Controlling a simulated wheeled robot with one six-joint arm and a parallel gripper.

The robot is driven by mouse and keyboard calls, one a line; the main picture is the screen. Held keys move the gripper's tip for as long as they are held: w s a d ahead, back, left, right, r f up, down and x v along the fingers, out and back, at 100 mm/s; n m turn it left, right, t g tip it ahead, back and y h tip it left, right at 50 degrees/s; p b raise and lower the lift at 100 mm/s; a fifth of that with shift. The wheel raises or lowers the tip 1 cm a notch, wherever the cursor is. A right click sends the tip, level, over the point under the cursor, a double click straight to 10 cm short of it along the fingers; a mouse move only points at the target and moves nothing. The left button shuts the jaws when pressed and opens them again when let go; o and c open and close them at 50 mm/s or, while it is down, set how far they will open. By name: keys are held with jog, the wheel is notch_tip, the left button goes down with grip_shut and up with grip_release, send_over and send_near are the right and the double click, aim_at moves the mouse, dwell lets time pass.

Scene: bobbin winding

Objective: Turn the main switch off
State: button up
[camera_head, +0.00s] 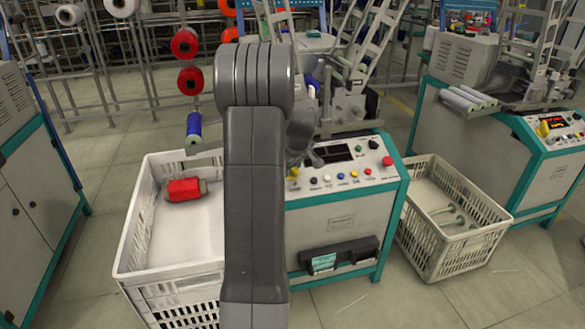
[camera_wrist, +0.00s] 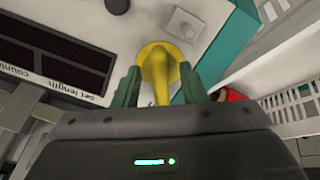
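The main switch is a yellow rotary knob (camera_wrist: 157,62) with a raised handle on the control panel. In the head view, yellow (camera_head: 294,172) shows at the panel's left end, partly hidden by my arm. My gripper (camera_wrist: 160,86) reaches the knob, with one green fingertip on each side of the handle. Narrow gaps seem to show between fingertips and handle, so it looks open around it. In the head view my arm hides most of the gripper.
The panel (camera_head: 349,198) also carries a dark display (camera_head: 335,154), several small buttons and a red button (camera_head: 388,161). A white crate (camera_head: 143,228) with a red bobbin (camera_head: 186,189) stands left of the machine. Another crate (camera_head: 460,254) stands right.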

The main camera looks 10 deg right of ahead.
jog(key=p+v, duration=0.2)
jog(key=v, duration=1)
jog(key=shift+s+r, duration=0.2)
jog(key=shift+r, duration=0.1)
jog(key=b+x, duration=0.2)
jog(key=x, duration=1.2)
jog(key=shift+b, duration=0.3)
jog(key=shift+r, duration=0.1)
jog(key=shift+r, duration=0.1)
